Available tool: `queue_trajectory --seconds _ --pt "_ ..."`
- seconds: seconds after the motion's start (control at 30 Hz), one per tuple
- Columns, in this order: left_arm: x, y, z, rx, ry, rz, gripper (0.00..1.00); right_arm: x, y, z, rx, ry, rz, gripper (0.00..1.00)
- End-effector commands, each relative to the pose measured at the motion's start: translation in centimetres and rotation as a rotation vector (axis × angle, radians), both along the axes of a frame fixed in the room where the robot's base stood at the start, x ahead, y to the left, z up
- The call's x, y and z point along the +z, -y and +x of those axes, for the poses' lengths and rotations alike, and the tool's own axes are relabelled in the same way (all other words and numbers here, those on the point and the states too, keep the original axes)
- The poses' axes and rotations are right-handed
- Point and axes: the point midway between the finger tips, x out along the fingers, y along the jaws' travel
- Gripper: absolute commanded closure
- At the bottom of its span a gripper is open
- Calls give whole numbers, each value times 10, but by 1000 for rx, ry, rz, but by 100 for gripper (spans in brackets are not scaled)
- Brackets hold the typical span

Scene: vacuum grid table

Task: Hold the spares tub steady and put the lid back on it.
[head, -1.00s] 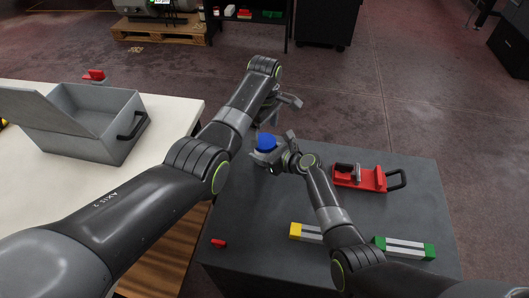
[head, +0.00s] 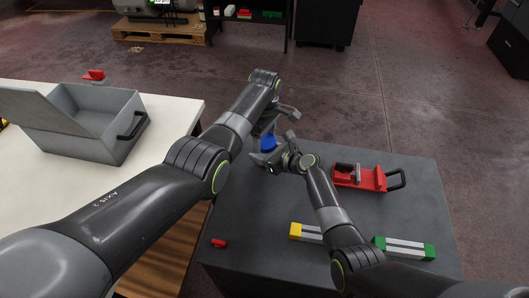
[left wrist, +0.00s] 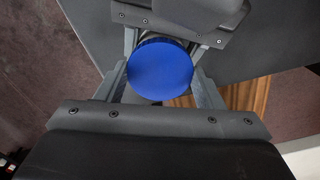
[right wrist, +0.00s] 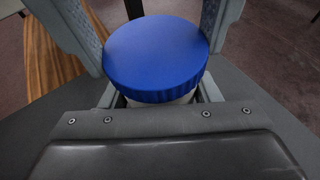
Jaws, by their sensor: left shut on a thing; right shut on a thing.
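The blue lid (head: 268,143) sits on top of the spares tub, above the grey table's far left part. My left gripper (head: 270,132) reaches down from above and is shut on the lid, a finger on each side, as the left wrist view shows (left wrist: 160,68). My right gripper (head: 274,158) is shut on the tub from the side. In the right wrist view a pale strip of the tub (right wrist: 165,98) shows right under the lid's ribbed rim (right wrist: 155,58). Most of the tub is hidden. I cannot tell whether the lid is fully seated.
On the grey table (head: 270,215) lie a red fixture with a black handle (head: 362,178), a yellow-ended block (head: 305,232), a green-ended block (head: 404,248) and a small red piece (head: 218,243). An open grey box (head: 95,125) stands on the white table at left.

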Motion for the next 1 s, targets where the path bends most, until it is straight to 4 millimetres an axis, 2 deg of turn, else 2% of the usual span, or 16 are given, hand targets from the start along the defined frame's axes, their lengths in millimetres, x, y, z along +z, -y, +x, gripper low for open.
queue_trajectory --seconds 0.17,0.27,0.7,0.83,1.0 --pt "0 0 0 -22 0 0 66 0 0 0 0 0 0 100" --pt "0 0 0 -105 0 0 66 0 0 0 0 0 0 100" --pt "0 0 0 -744 -1 -1 66 0 0 0 0 0 0 100" --pt "0 0 0 -826 -1 -1 66 0 0 0 0 -1 -1 100" --pt "0 0 0 -845 -1 -1 66 0 0 0 0 0 0 100"
